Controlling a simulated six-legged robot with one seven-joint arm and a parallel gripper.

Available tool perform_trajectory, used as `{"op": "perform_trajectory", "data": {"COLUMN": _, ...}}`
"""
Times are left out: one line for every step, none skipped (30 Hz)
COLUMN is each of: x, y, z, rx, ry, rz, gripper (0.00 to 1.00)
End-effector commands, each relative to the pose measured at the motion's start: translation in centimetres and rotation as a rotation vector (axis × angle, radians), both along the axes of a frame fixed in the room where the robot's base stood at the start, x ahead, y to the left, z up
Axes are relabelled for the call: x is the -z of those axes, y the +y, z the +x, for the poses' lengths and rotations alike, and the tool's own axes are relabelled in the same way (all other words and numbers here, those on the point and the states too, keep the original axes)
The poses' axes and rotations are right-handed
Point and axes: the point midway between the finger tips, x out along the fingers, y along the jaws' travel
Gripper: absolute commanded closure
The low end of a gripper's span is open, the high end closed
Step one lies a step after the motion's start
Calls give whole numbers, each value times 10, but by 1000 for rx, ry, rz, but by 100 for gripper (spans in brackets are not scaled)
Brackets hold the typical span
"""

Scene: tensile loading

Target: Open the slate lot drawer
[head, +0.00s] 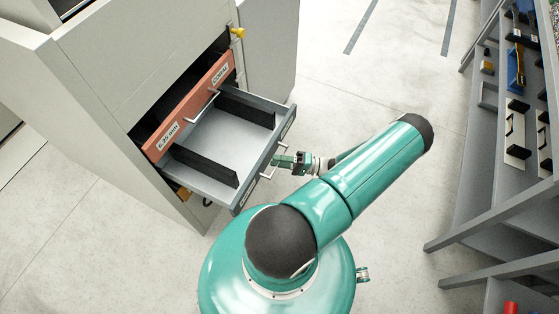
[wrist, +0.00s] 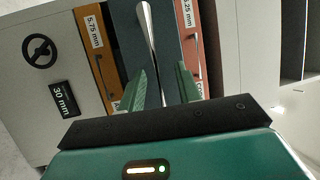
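The slate drawer (head: 215,145) is pulled well out of the pale cabinet in the head view. Its grey tray shows two black dividers and no other contents. Its front (head: 262,157) faces right, with a metal bar handle (head: 267,175). My gripper (head: 283,161) is at that front, beside the handle. In the wrist view the slate front (wrist: 172,40) fills the middle, and the shiny handle (wrist: 150,40) runs between my two green fingers (wrist: 160,88). The fingers stand apart, with a gap visible beside the handle. Contact with the handle cannot be made out.
The coral drawer (head: 190,105) sits just above the slate one. In the wrist view an orange drawer front (wrist: 98,60) is on the slate front's other side. A grey rack (head: 495,130) with tools stands at the right. Pale floor between is clear.

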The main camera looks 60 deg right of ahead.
Motion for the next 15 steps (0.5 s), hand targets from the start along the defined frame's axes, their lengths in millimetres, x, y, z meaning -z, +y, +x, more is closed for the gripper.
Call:
{"op": "perform_trajectory", "data": {"x": 0, "y": 0, "z": 0, "rx": 0, "ry": 0, "rz": 0, "gripper": 66}}
{"op": "perform_trajectory", "data": {"x": 0, "y": 0, "z": 0, "rx": 0, "ry": 0, "rz": 0, "gripper": 66}}
{"op": "perform_trajectory", "data": {"x": 1, "y": -1, "z": -2, "rx": 1, "ry": 0, "rz": 0, "gripper": 66}}
{"op": "perform_trajectory", "data": {"x": 1, "y": -2, "z": -3, "rx": 1, "ry": 1, "rz": 0, "gripper": 66}}
{"op": "perform_trajectory", "data": {"x": 1, "y": -3, "z": -5, "rx": 1, "ry": 1, "rz": 0, "gripper": 66}}
{"op": "perform_trajectory", "data": {"x": 2, "y": -5, "z": -9, "rx": 2, "ry": 1, "rz": -1, "gripper": 66}}
{"op": "perform_trajectory", "data": {"x": 3, "y": -6, "z": -12, "rx": 2, "ry": 2, "rz": -2, "gripper": 66}}
{"op": "perform_trajectory", "data": {"x": 4, "y": -8, "z": -17, "rx": 2, "ry": 2, "rz": -2, "gripper": 66}}
{"op": "perform_trajectory", "data": {"x": 5, "y": -11, "z": -23, "rx": 2, "ry": 2, "rz": -2, "gripper": 66}}
{"op": "perform_trajectory", "data": {"x": 6, "y": -13, "z": -28, "rx": 3, "ry": 3, "rz": -2, "gripper": 66}}
{"op": "perform_trajectory", "data": {"x": 7, "y": -16, "z": -33, "rx": 4, "ry": 2, "rz": -2, "gripper": 66}}
{"op": "perform_trajectory", "data": {"x": 9, "y": -20, "z": -41, "rx": 4, "ry": 3, "rz": -3, "gripper": 66}}
{"op": "perform_trajectory", "data": {"x": 10, "y": -22, "z": -48, "rx": 3, "ry": 3, "rz": -3, "gripper": 66}}
{"op": "perform_trajectory", "data": {"x": 12, "y": -25, "z": -54, "rx": 2, "ry": 3, "rz": -2, "gripper": 66}}
{"op": "perform_trajectory", "data": {"x": 13, "y": -29, "z": -62, "rx": 3, "ry": 2, "rz": -3, "gripper": 66}}
